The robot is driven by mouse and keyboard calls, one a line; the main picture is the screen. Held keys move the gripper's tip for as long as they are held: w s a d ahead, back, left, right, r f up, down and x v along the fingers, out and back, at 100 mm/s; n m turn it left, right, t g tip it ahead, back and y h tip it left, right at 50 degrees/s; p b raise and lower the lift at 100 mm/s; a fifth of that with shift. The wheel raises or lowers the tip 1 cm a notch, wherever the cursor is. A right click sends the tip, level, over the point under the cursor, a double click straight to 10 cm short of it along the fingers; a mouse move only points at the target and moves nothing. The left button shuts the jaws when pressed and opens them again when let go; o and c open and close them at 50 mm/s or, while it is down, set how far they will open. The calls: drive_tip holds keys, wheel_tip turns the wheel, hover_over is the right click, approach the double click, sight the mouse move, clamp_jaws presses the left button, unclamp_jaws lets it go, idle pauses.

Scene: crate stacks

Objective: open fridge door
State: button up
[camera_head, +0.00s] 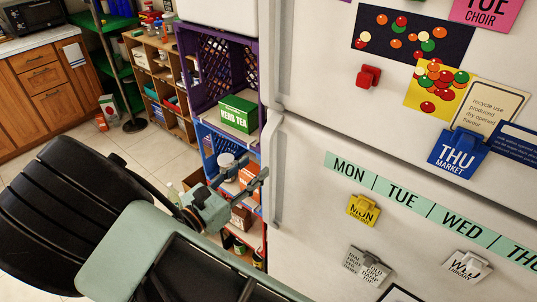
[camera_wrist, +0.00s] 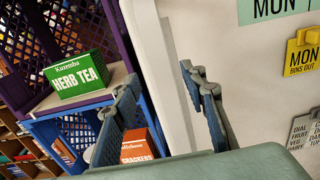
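The white fridge (camera_head: 330,120) fills the right of the head view, with an upper and a lower door. The lower door's long white handle (camera_head: 278,175) runs down its left edge. In the wrist view the handle (camera_wrist: 158,70) is a pale upright strip beside the fridge door (camera_wrist: 225,70). My gripper (camera_head: 245,173) is open just left of the lower handle. In the wrist view my gripper (camera_wrist: 158,82) has its fingers apart, one on each side of the handle strip in the picture. I cannot tell whether either finger touches it.
A purple crate (camera_head: 187,65) and a blue crate (camera_head: 205,150) stand stacked close left of the fridge. They hold a green herb tea box (camera_head: 239,113) and an orange crackers box (camera_wrist: 136,148). Magnets and notes cover the doors. Floor (camera_head: 75,150) shows at the left.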

sight(265, 159)
drive_tip(key=x, duration=0.6)
drive_tip(key=shift+w+d+p, duration=0.25)
drive_tip(key=shift+p, duration=0.1)
clamp_jaws()
